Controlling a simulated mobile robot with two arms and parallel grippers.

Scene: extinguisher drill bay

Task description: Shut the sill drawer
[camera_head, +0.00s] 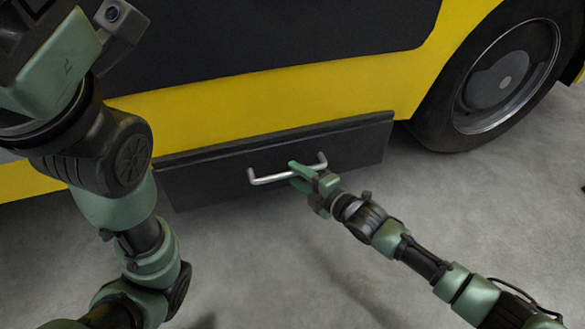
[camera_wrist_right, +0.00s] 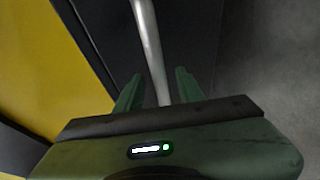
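The sill drawer (camera_head: 220,178) is a dark, wide panel low on the yellow vehicle's side. A narrow dark top edge shows along it; I cannot tell how far it stands out. Its silver bar handle (camera_head: 270,178) runs across the front, and it also shows in the right wrist view (camera_wrist_right: 150,45). My right gripper (camera_head: 301,171) is at the handle's right half. In the right wrist view the bar passes between the open fingers (camera_wrist_right: 158,76), with gaps on both sides. My left arm rises at the left of the head view; its gripper fingers are not visible.
The yellow and black vehicle (camera_head: 290,110) fills the back, with a wheel (camera_head: 500,80) right of the drawer. The grey concrete floor (camera_head: 270,265) in front of the drawer is clear apart from my arms.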

